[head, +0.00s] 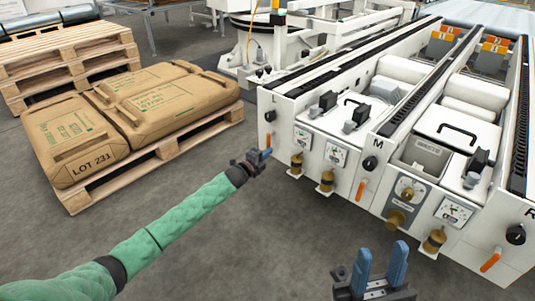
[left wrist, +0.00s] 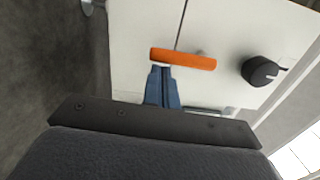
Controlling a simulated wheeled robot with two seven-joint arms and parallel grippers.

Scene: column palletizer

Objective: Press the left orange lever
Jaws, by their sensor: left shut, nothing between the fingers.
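The left orange lever (head: 268,141) is on the white front panel of the machine, at its left end. In the left wrist view the lever (left wrist: 183,59) lies across the picture as an orange bar. My left gripper (head: 264,156) is right at this lever in the head view. In the left wrist view its blue fingers (left wrist: 161,70) are together and empty, with the tips at the lever's left part. I cannot tell whether they touch it. My right gripper (head: 380,254) is open and empty at the bottom of the head view, apart from the machine.
A middle orange lever (head: 361,190) and a right orange lever (head: 490,260) are on the same machine. A black knob (left wrist: 262,71) is beside the left lever. Brown sacks (head: 155,98) lie on a wooden pallet (head: 160,150) at the left. Grey floor is free in front.

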